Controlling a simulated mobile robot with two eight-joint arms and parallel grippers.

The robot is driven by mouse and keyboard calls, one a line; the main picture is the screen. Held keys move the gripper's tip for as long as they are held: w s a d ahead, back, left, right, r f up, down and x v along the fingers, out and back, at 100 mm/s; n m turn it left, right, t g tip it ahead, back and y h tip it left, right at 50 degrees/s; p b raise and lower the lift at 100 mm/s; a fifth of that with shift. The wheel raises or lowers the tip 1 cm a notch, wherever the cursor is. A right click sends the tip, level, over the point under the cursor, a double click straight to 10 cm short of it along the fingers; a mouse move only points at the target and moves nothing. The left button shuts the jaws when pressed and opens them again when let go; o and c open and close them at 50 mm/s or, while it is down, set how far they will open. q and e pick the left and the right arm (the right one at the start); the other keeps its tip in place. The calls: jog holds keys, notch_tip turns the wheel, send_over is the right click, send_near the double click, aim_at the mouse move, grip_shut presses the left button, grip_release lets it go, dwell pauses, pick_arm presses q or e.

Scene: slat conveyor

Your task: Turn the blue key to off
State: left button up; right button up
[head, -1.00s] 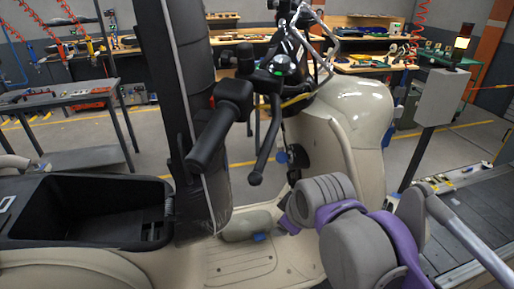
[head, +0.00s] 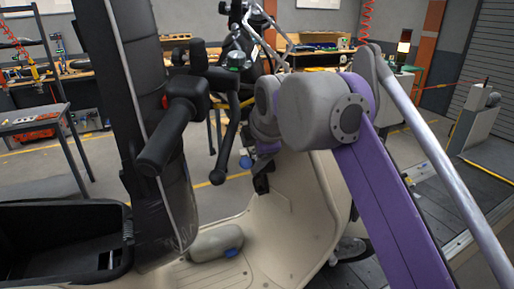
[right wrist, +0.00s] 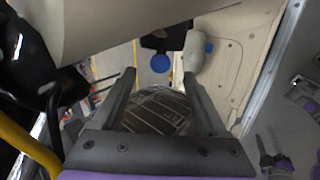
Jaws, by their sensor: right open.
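In the right wrist view the blue key (right wrist: 160,63) is a round blue disc below a black block (right wrist: 163,36). My right gripper (right wrist: 160,74) is open, with its two dark fingers apart. The key appears between and beyond the fingertips, and I see no contact. In the head view my right wrist hides most of the gripper. Which way the key is turned is too small to tell. My left gripper is not in view.
The black handlebar grip (head: 165,135) and lever (head: 226,150) stand left of my right arm. An upright black part rises at left beside an open black bin (head: 65,250). A small blue piece (head: 231,253) lies by the footboard hump. A slat conveyor is at right.

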aim_at(247, 162)
jog(key=x, duration=0.5)
jog(key=shift+f, duration=0.15)
